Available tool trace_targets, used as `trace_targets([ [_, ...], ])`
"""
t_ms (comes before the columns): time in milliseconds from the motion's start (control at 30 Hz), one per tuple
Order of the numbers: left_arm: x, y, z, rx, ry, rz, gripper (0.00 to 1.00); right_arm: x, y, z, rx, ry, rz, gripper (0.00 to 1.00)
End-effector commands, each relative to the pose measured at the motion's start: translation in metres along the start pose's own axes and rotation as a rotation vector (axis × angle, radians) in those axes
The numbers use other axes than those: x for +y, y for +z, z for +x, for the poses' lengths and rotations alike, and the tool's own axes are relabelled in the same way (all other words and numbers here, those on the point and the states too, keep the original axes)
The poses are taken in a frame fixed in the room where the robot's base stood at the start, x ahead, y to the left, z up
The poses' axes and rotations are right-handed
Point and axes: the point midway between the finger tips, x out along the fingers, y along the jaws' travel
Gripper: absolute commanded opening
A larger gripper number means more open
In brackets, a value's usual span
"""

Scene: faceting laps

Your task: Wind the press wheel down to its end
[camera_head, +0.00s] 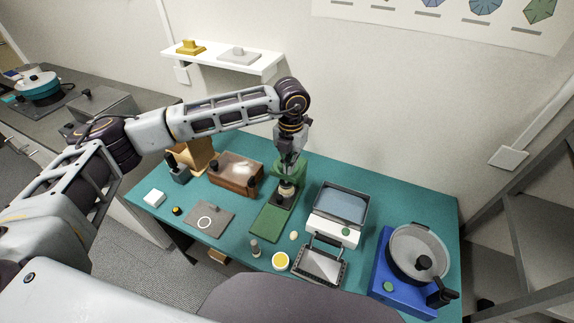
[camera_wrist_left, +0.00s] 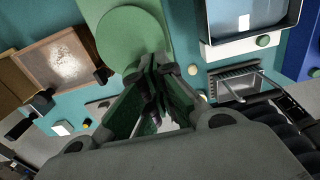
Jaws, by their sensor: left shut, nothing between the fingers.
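The green press stands in the middle of the teal table, with its flat base (camera_head: 268,224) showing in front. Its upper part (camera_head: 301,170) is partly covered by my left gripper (camera_head: 288,168) in the head view. In the left wrist view a round green part (camera_wrist_left: 130,38), seemingly the wheel or top of the press, lies just beyond my left fingertips. My left gripper also shows there (camera_wrist_left: 155,75), pointing down with its fingers together and nothing held. I cannot tell whether the fingers touch the press. My right gripper is not in view.
A brown box (camera_head: 235,176) stands left of the press. A blue machine with a round pan (camera_head: 415,250) is farther right. A grey plate (camera_head: 208,218) lies front left.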

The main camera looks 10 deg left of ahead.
Motion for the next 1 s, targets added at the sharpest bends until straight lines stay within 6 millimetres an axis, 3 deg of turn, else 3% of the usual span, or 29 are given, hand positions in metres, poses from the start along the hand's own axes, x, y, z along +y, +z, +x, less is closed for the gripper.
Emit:
trace_targets([
  [1000,0.013,-0.005,0.000,0.000,0.000,0.000,0.00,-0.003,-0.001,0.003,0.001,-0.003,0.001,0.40],
])
